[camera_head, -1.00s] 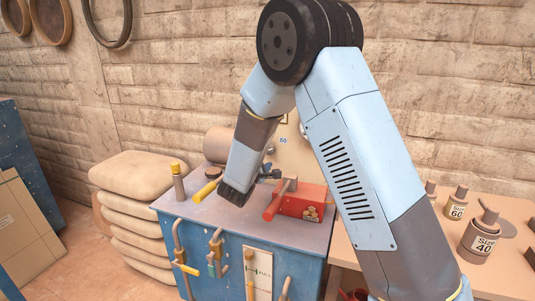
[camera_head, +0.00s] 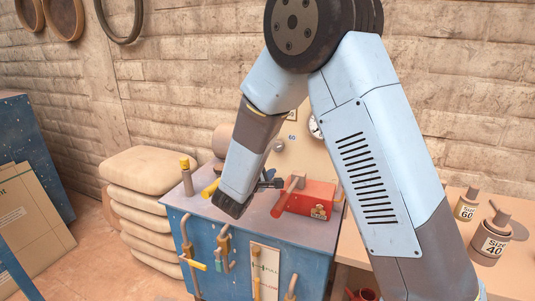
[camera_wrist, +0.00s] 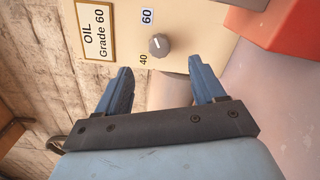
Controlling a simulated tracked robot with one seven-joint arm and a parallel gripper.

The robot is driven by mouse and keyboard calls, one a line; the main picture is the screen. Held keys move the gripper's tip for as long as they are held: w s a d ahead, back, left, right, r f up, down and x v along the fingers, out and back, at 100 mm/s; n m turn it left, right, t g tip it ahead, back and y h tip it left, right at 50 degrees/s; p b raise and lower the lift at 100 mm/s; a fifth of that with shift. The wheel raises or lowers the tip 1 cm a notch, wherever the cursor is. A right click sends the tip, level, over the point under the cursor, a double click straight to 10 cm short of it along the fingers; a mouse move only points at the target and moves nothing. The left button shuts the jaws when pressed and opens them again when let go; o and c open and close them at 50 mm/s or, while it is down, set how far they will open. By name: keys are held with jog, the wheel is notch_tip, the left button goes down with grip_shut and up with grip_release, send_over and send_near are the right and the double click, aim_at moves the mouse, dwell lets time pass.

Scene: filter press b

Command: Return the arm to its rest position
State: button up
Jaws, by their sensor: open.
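My arm reaches up and over in the head view, its blue-grey forearm hanging down above the blue cabinet (camera_head: 215,240). My gripper shows in the wrist view (camera_wrist: 160,82), its two blue fingers spread apart with nothing between them. Beyond the fingers is a cream panel with a dark knob (camera_wrist: 158,45), marked 40 and 60, and a label reading "OIL Grade 60" (camera_wrist: 97,28). In the head view the gripper's fingers are mostly hidden behind my dark wrist end.
A red box (camera_head: 310,197) with a handle sits on the cabinet, just right of my wrist. Stacked sacks (camera_head: 150,185) stand left of the cabinet. Cans marked Size 60 (camera_head: 466,208) and Size 40 (camera_head: 492,240) stand on the right-hand table. Pipes with handles line the cabinet's front.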

jog(key=d+r+m+g+h, duration=0.1)
jog(key=d, duration=0.2)
jog(key=s+d+r+m+g+h, duration=0.1)
jog(key=d+r, duration=0.1)
jog(key=d, duration=0.1)
jog(key=d+r+m+g+h, duration=0.1)
jog(key=d, duration=0.3)
jog(key=shift+s+r+m, duration=0.3)
jog(key=shift+s, duration=0.1)
jog(key=s+d+r+m+g, duration=0.25)
jog(key=s+d+g, duration=0.2)
jog(key=d, duration=0.35)
jog(key=s+d+r+m+g, duration=0.2)
jog(key=s+d+m+g, duration=0.2)
jog(key=s+d, duration=0.25)
jog(key=s+d+r+m+y, duration=0.1)
jog(key=s+r+m+y, duration=0.1)
jog(key=s, duration=0.7)
jog(key=s+d+r+m+y, duration=0.1)
jog(key=s+m+y, duration=0.4)
jog(key=s, duration=0.5)
jog(key=shift+d+r+y, duration=0.4)
jog(key=shift+r+y, duration=0.3)
jog(key=shift+y, duration=0.2)
jog(key=shift+s+a+r+t+y, duration=0.25)
jog(key=shift+s+a+r+y, duration=0.1)
jog(key=shift+s+y, duration=0.1)
jog(key=shift+c, duration=0.2)
